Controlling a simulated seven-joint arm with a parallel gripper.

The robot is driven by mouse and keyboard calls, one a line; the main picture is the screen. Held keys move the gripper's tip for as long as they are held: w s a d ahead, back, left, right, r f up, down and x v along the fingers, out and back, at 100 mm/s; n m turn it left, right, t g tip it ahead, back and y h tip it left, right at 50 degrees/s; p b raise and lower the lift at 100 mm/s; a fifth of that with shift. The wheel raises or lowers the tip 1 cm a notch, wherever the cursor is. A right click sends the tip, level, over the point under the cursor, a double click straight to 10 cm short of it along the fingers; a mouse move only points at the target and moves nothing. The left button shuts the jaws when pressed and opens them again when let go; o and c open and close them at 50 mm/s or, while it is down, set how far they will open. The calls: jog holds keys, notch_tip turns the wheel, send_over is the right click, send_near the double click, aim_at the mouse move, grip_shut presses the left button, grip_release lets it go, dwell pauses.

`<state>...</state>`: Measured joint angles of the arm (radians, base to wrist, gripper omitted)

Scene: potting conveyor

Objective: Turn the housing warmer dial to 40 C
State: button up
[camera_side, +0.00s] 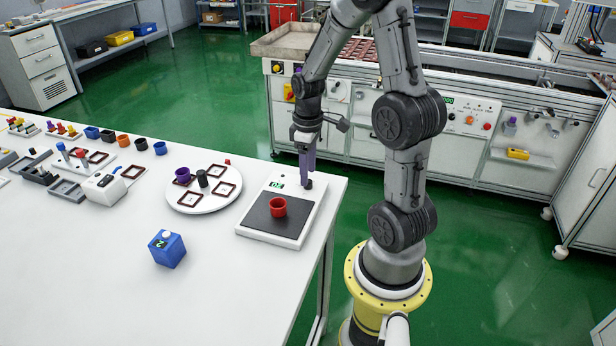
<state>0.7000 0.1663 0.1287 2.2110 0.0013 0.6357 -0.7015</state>
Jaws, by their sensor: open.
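The housing warmer (312,208) is a white, flat device at the right end of the white table. It has a dark plate (262,222) with a red cup-shaped housing (278,207) on it. A small green display (277,184) sits at its back left; its digits are too small to read surely. The black dial (309,184) is at the back right of the warmer. My gripper (306,177) points down with its purple fingers right at the dial. It is open. The fingers partly hide the dial, and I cannot tell whether they touch it.
A white round plate (192,208) with dark red square frames and cups stands left of the warmer. A blue block (167,248) with a white knob is at the front. More fixtures and coloured cups fill the table's left. The table's front middle is clear.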

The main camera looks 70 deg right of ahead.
jog(key=shift+f, duration=1.3)
jog(key=shift+c, duration=0.2)
grip_shut()
